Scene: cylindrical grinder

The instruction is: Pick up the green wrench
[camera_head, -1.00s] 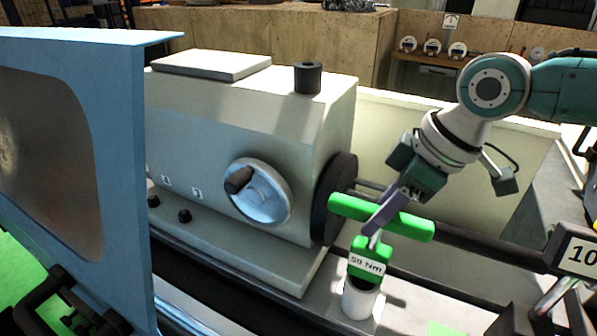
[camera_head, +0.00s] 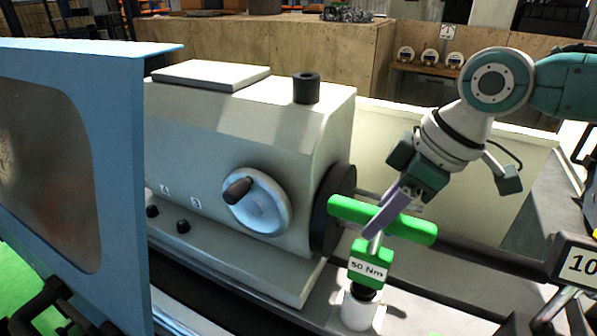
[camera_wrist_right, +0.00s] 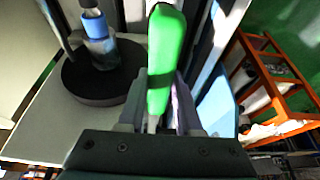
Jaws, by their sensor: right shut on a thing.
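The green wrench (camera_head: 370,262) is T-shaped, with a green crossbar, a metal shaft and a lower block labelled "50 Nm". It stands nearly upright over a white cylindrical holder (camera_head: 358,311), with a dark part of it showing just above the holder's rim. My right gripper (camera_head: 383,218) is shut on the wrench near the crossbar, its purple-grey fingers reaching across it. In the right wrist view the green crossbar (camera_wrist_right: 164,62) runs between the fingers. My left gripper is in neither current view.
The grinder's beige housing (camera_head: 240,130) with a handwheel (camera_head: 258,206) and dark disc (camera_head: 334,208) stands left of the wrench. A blue door panel (camera_head: 115,160) fills the left side. A "10" plate (camera_head: 578,262) is at the right.

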